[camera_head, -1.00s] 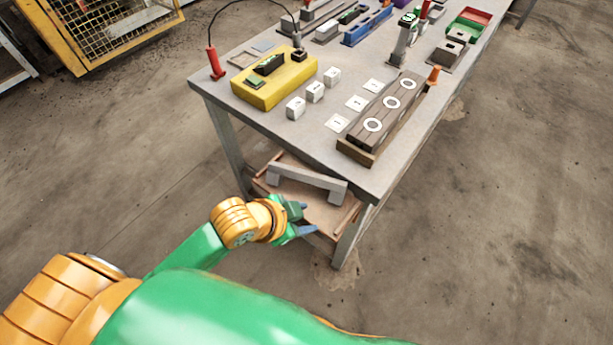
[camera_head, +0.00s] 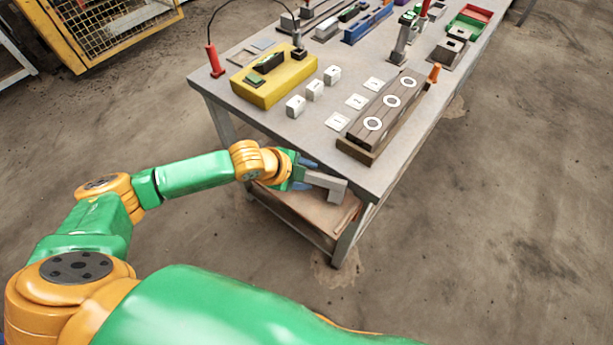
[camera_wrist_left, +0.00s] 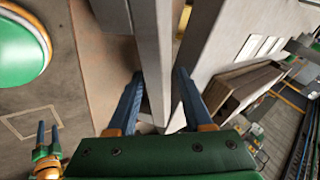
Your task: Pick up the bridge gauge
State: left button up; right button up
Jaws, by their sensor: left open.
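The bridge gauge (camera_head: 331,185) is a grey bridge-shaped bar on the lower shelf under the front of the workbench. My left gripper (camera_head: 306,173) is open at the gauge and hides its left part in the head view. In the left wrist view, the gauge's grey bar (camera_wrist_left: 152,55) runs between the two blue fingers of the gripper (camera_wrist_left: 158,76). Whether a finger touches it I cannot tell. My right gripper (camera_wrist_left: 46,138) seems to show small at the lower left of the left wrist view; its opening is unclear.
The workbench top (camera_head: 270,122) overhangs the wooden shelf (camera_head: 306,212) closely above my gripper; a bench leg (camera_head: 347,243) stands right of it. On top are a yellow block (camera_head: 275,85), white cubes and a dark holder with white rings (camera_head: 380,115). The floor in front is clear.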

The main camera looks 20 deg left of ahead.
pick_arm(q)
grip_shut()
jog(key=shift+r, duration=0.15)
dwell(1.2)
